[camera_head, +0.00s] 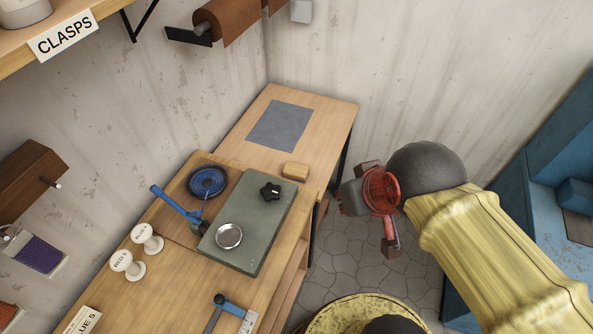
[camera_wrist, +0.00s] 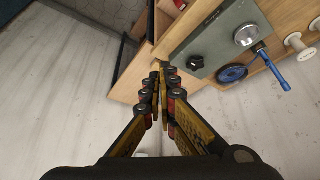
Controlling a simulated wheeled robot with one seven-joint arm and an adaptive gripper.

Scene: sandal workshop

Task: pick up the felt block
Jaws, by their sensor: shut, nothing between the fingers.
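A small tan block (camera_head: 295,171), which looks like the felt block, lies on the wooden bench top in the head view, just off the upper right corner of the grey-green slab. I cannot make it out clearly in the wrist view, where my fingers cover part of the bench edge. My gripper (camera_wrist: 163,69) is shut and empty, its fingertips together in the wrist view. In the head view my gripper hangs to the right of the bench, apart from the block, above the stone floor; its fingertips are hard to make out there.
The grey-green slab (camera_head: 248,240) carries a black knob (camera_head: 270,191) and a metal dish (camera_head: 228,236). A blue-handled tool (camera_head: 178,208), a blue coil (camera_head: 206,181) and two white spools (camera_head: 147,238) stand left. A grey mat (camera_head: 281,125) lies behind the block. Walls close the back.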

